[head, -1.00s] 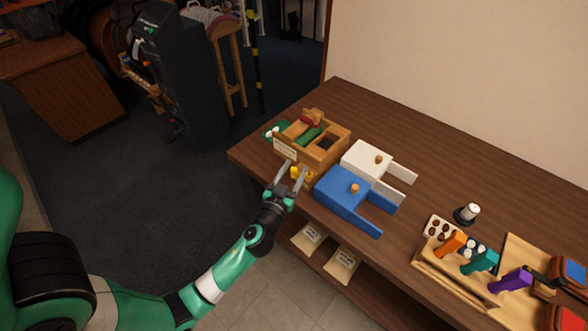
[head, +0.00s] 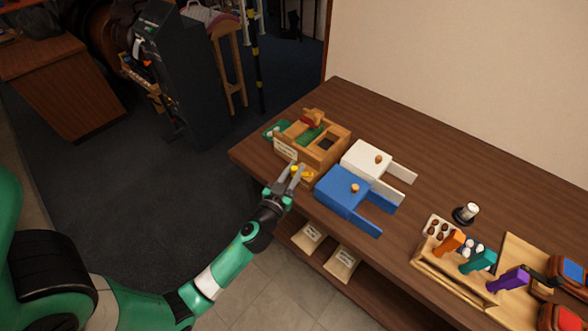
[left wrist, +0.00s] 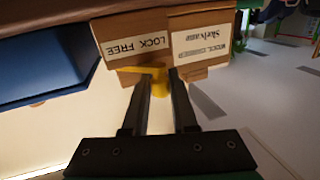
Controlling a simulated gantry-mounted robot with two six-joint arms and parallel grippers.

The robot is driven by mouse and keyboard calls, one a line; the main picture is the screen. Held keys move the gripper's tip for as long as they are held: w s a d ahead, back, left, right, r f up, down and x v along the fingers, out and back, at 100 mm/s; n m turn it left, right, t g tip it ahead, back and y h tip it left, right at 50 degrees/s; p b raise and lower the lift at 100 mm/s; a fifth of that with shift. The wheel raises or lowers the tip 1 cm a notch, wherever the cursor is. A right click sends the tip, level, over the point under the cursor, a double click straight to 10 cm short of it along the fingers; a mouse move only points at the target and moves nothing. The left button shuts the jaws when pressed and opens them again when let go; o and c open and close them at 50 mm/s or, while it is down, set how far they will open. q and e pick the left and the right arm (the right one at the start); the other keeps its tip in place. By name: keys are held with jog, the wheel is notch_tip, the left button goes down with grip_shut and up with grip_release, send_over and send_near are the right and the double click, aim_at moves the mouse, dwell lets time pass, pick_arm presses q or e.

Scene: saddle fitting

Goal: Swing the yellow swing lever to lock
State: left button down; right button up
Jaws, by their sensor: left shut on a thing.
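The yellow swing lever (head: 308,175) sits on the front side of a wooden fixture (head: 333,155) at the table's near left edge. My left gripper (head: 296,170) reaches it from the front and is shut on it. In the left wrist view, the yellow lever (left wrist: 158,84) shows between the fingertips (left wrist: 155,80), below a label reading "LOCK FREE" (left wrist: 137,46). The fingers hide part of the lever, and its exact angle against the label is hard to tell. My right gripper is not in view.
A blue block (head: 340,195) with a knob and arms stands close right of the lever, with a white one (head: 365,158) behind it. A rack of coloured-handled tools (head: 455,275) is at the right. The back of the table (head: 400,125) is clear.

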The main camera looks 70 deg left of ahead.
pick_arm(q)
jog(key=m+t+h+p, duration=0.1)
jog(key=p, duration=0.2)
jog(key=a+m+t+h+p, duration=0.1)
jog(key=h+p, duration=0.1)
jog(key=p, duration=0.1)
jog(key=m+h+p, duration=0.1)
jog(key=p, duration=0.2)
jog(key=shift+w+a+r+m+t, duration=0.3)
jog(key=shift+w+r+t, duration=0.05)
jog(key=shift+r+t, duration=0.05)
jog(key=shift+w+f+m+h+p, duration=0.15)
jog(key=shift+m+h+p, duration=0.15)
jog(key=shift+h+p, duration=0.3)
jog(key=shift+w+a+f+m+t+h, duration=0.15)
jog(key=shift+m+t+h, duration=0.4)
jog(key=shift+h, duration=0.55)
jog(key=shift+f, duration=0.1)
jog(key=c, duration=0.7)
grip_release()
jog(key=shift+s+p, duration=0.45)
jog(key=shift+s, duration=0.05)
jog(key=p+v, duration=0.2)
jog(key=v, duration=0.8)
jog(key=shift+s+d+p, duration=0.25)
jog(key=shift+s+p, duration=0.05)
jog(key=shift+s, duration=0.05)
